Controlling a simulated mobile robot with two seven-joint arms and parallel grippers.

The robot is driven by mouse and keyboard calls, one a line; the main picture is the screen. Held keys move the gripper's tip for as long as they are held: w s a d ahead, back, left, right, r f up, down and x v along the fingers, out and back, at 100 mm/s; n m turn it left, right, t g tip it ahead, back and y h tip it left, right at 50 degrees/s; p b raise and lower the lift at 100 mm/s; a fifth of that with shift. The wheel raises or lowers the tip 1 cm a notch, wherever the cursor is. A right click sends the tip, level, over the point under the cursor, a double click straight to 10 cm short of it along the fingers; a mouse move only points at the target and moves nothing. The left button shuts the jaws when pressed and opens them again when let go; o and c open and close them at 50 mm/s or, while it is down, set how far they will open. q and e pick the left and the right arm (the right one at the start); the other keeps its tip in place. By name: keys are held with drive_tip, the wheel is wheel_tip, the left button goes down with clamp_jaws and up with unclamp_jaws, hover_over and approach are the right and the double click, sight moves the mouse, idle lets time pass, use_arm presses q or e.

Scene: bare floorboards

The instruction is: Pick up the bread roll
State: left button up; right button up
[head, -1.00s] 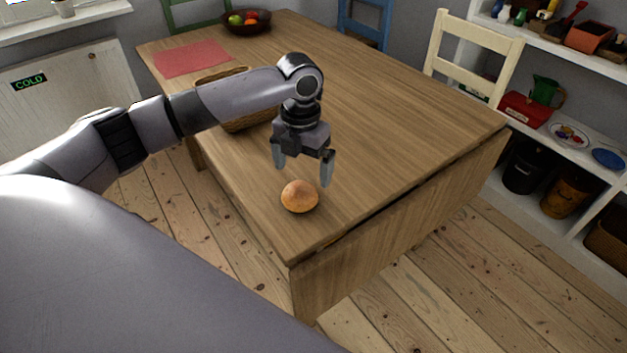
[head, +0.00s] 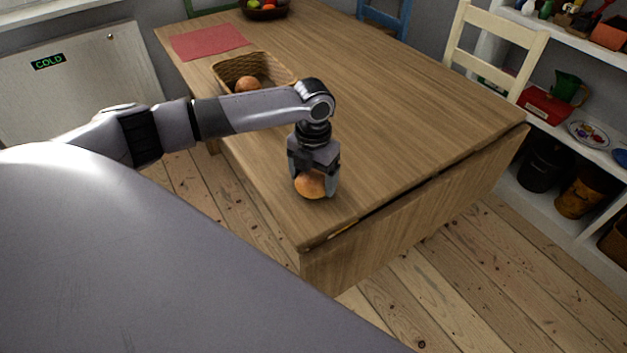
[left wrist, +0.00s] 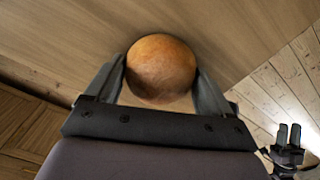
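The bread roll (head: 311,187) is round and golden brown and rests on the wooden table near its front corner. My left gripper (head: 315,190) points down over it, with one finger on each side. In the left wrist view the roll (left wrist: 161,68) sits between the two fingers (left wrist: 160,75), which appear to touch its sides, so the gripper looks shut on it. The roll shows no clear lift from the table. My right gripper (left wrist: 289,134) shows small at the lower right of the left wrist view, its two fingers slightly apart and empty.
A wicker basket (head: 222,70) with a similar round brown item (head: 247,84) stands on the table (head: 400,100) behind my left arm. A red mat (head: 208,42) and a fruit bowl (head: 264,13) lie farther back. The table right of the gripper is clear.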

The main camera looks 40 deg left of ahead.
use_arm(q)
drive_tip(key=shift+c, duration=0.7)
drive_tip(key=shift+r, duration=0.1)
